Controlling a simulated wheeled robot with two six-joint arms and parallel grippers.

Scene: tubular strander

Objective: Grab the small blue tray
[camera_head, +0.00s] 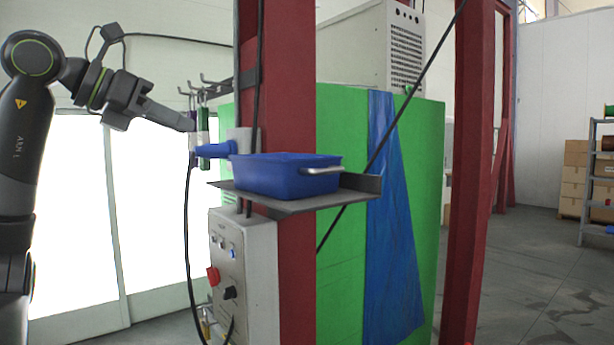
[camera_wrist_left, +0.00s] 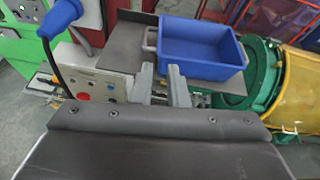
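The small blue tray (camera_head: 285,178) sits upright on a grey metal shelf (camera_head: 275,205) fixed to a red post. A pale handle (camera_head: 322,170) shows on its near right end. The left wrist view shows the tray (camera_wrist_left: 200,50) empty inside, with a handle (camera_wrist_left: 151,40) on the end nearest the gripper. My right gripper is not in view.
A blue plug (camera_head: 212,150) with a hanging black cable sticks out just left of the tray. A control box (camera_head: 243,270) with a red knob is below the shelf. A red post (camera_head: 290,70) rises behind the tray. A dark diagonal cable passes behind the tray's right side.

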